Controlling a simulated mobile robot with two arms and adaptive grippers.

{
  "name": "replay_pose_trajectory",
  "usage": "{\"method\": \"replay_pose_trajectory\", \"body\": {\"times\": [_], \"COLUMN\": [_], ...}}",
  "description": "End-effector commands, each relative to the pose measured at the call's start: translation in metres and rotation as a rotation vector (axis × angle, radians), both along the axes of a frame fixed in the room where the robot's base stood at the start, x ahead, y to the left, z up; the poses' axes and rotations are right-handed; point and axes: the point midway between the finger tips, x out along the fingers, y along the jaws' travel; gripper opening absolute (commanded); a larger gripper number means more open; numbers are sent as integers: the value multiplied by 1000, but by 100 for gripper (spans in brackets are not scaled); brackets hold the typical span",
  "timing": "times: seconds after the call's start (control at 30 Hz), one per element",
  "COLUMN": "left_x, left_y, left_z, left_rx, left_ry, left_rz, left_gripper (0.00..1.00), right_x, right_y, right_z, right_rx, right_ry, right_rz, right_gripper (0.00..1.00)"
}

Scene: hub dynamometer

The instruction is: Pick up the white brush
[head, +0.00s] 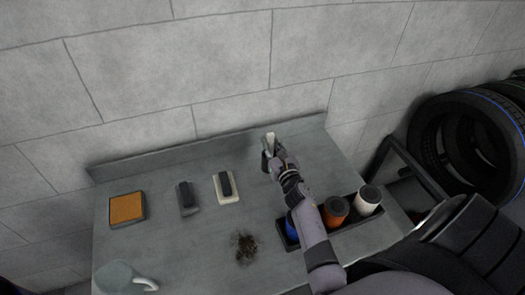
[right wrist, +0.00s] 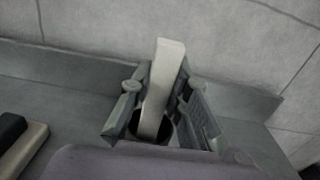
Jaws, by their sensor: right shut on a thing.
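The white brush (head: 270,137) shows as a pale upright bar at the back of the grey bench, near the wall. My right gripper (head: 269,153) is shut on it. In the right wrist view the brush (right wrist: 164,80) stands between the two fingers of my right gripper (right wrist: 158,100), its top end rising above them. Its lower end meets a dark round opening, and I cannot tell whether it is lifted clear. The bristles are hidden. My left gripper is out of view.
The bench (head: 200,235) holds an orange pad (head: 127,208), a dark block (head: 186,197), a white block with dark top (head: 226,187), a clear mug (head: 120,279) and a dirt patch (head: 245,247). A black tray (head: 345,228) holds bottles beside my right forearm. Tires (head: 470,140) stand right.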

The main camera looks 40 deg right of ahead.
Motion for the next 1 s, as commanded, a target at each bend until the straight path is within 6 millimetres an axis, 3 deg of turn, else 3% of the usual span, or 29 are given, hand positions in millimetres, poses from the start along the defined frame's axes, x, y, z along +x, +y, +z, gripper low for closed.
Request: {"method": "replay_pose_trajectory", "body": {"times": [0.57,0.77,1.0], "left_x": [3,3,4], "left_y": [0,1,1], "left_z": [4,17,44], "left_rx": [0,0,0], "left_ry": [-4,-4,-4], "left_rz": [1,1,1], "left_gripper": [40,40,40], "right_x": [0,0,0], "right_y": [0,0,0], "right_z": [10,40,95], "right_rx": [-3,-7,-10], "right_ry": [0,-2,-1], "right_rz": [2,3,5], "right_gripper": [0,0,0]}}
